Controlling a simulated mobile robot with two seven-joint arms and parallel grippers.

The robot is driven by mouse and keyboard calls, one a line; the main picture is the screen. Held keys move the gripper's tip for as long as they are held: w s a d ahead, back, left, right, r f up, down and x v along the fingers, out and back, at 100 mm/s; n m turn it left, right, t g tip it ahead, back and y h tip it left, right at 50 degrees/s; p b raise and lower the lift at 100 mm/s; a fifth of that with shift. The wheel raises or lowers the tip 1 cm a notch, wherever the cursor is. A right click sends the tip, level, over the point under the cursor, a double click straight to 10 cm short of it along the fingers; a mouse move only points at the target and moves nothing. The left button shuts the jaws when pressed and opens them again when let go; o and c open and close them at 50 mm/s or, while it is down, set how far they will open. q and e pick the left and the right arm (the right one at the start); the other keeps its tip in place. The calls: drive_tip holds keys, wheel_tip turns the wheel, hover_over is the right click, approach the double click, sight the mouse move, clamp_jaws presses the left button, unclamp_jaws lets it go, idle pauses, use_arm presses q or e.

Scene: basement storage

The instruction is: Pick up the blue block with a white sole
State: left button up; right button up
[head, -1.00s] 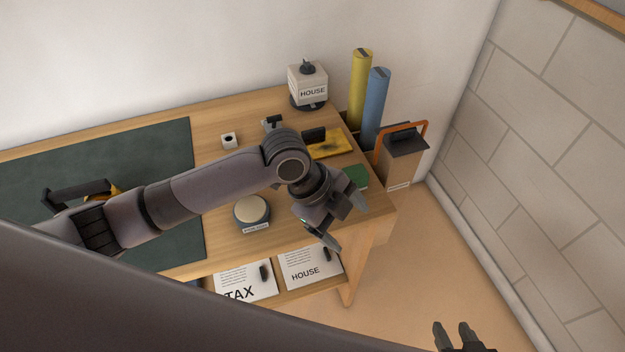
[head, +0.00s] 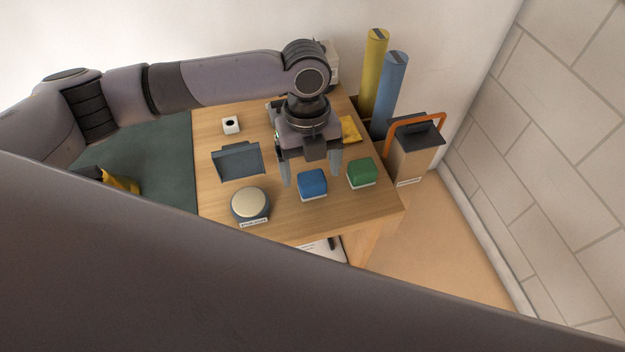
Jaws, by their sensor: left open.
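The blue block with a white sole (head: 312,184) sits on the wooden table near its front right part. Its pale sole shows along the bottom edge. My left gripper (head: 311,178) points down behind and above the block, with its two fingers apart. One finger shows on the left of the block and one toward its right, between it and the green block. Nothing shows between the fingers apart from the block just in front and below; I cannot tell the exact height. My right gripper is out of view.
A green block with a pale sole (head: 361,172) stands close on the right. A round cream-topped object (head: 250,205) and a grey-blue tray (head: 238,162) lie to the left. A box with an orange handle (head: 415,155) stands beyond the table's right edge.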

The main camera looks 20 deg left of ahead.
sight(312, 177)
use_arm(q)
drive_tip(key=shift+s+d+f, duration=0.1)
drive_tip(key=shift+d+f, duration=0.05)
drive_tip(key=shift+f, duration=0.8)
drive_tip(key=shift+s+d+f, duration=0.1)
drive_tip(key=shift+f, duration=0.8)
drive_tip(key=c, duration=1)
drive_tip(key=shift+c, duration=0.2)
drive_tip(key=shift+r, duration=0.1)
wheel_tip(312, 177, up, 20)
drive_tip(key=p, duration=0.1)
drive_tip(key=shift+o, duration=0.5)
